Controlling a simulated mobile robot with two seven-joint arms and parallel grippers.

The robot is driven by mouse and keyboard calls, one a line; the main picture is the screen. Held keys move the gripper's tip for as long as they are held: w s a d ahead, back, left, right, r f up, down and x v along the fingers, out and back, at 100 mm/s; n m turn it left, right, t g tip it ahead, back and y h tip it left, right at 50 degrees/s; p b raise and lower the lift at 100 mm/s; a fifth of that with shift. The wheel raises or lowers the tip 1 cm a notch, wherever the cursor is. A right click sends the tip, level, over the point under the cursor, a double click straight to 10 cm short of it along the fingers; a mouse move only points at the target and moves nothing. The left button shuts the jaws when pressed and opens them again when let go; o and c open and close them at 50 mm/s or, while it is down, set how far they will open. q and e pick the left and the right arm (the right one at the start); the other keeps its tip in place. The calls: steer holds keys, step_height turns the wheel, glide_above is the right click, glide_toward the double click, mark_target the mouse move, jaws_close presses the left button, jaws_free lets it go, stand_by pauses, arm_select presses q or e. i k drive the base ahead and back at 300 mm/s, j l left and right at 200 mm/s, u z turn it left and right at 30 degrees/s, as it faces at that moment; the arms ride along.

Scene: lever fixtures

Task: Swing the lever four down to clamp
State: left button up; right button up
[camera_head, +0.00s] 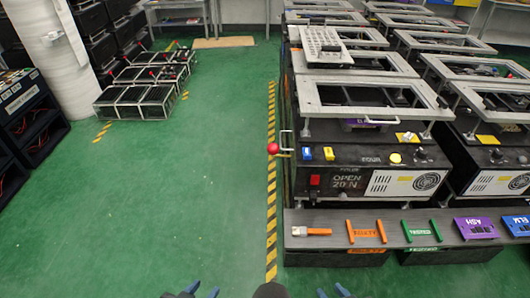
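The black box marked FOUR (385,171) stands at the right of the floor aisle, its front panel reading "OPEN 20 N". A lever with a red ball knob (273,148) sticks out to the left from the box's left side, over the striped floor line. My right gripper (332,293) is also at the bottom edge, fingertips apart and empty. Both are well short of the lever and touch nothing visible.
A grey bench (300,219) in front of the box holds a brush (310,231), orange and green handles, and purple and blue labelled blocks. More framed boxes stand behind and to the right. Black crates (134,102) are at the far left. The green floor (150,210) is clear.

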mark_target(273, 148)
steer(key=i+l, duration=0.1)
steer(key=i, duration=0.8)
